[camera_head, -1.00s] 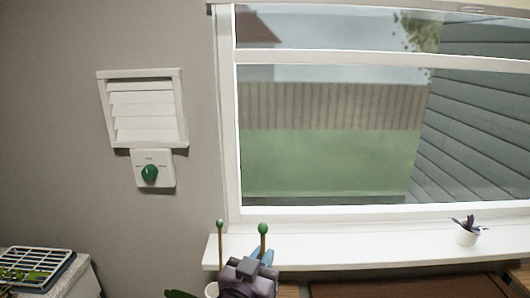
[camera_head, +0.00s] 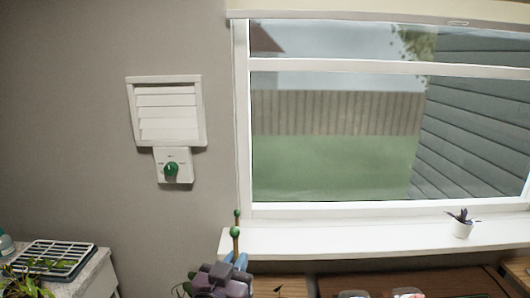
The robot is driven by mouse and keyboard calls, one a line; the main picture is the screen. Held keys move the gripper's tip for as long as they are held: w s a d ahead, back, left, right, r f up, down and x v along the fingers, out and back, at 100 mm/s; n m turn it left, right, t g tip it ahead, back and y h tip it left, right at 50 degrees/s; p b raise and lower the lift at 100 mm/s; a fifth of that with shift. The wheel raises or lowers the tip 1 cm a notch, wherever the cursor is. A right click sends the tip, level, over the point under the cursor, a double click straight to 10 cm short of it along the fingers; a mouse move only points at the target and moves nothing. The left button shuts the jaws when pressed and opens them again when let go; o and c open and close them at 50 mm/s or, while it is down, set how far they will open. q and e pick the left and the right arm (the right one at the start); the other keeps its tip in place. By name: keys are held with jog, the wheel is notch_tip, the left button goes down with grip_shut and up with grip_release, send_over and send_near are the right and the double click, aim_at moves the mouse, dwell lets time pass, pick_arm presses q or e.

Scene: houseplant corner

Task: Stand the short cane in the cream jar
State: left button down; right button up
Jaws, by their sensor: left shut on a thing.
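My left gripper (camera_head: 236,260) is at the bottom of the head view, its blue fingertips shut on a cane (camera_head: 236,246) with a green ball on top, which I take as the short cane. The held cane looks about upright. A second green-tipped cane (camera_head: 237,213) shows just behind and above it, mostly covered by the held one. The cream jar is not visible now; my gripper or the picture's lower edge hides it. The lower end of the held cane is also hidden. My right gripper is not in view.
A white window sill (camera_head: 370,238) runs behind the gripper, with a small white plant pot (camera_head: 461,230) at its right. A wire rack (camera_head: 50,257) and a leafy plant (camera_head: 25,283) are at lower left. A vent (camera_head: 166,112) and green knob (camera_head: 171,170) are on the wall.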

pick_arm(q)
jog(key=s+a+f+n+y+b, duration=0.1)
jog(key=a+f+y, duration=0.1)
jog(key=a+f, duration=0.3)
jog(key=s+a+f+n+y+b, duration=0.1)
jog(key=a+f, duration=0.4)
jog(key=a, duration=0.5)
jog(key=shift+s+a+f+n+t+y, duration=0.25)
jog(key=shift+s+n+t+y, duration=0.15)
jog(key=shift+s+n+y, duration=0.55)
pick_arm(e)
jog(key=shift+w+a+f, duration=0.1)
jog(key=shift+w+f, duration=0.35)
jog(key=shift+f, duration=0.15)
pick_arm(q)
jog(key=shift+w+d+m, duration=0.1)
jog(key=shift+w+m, duration=0.1)
jog(key=shift+m, duration=0.05)
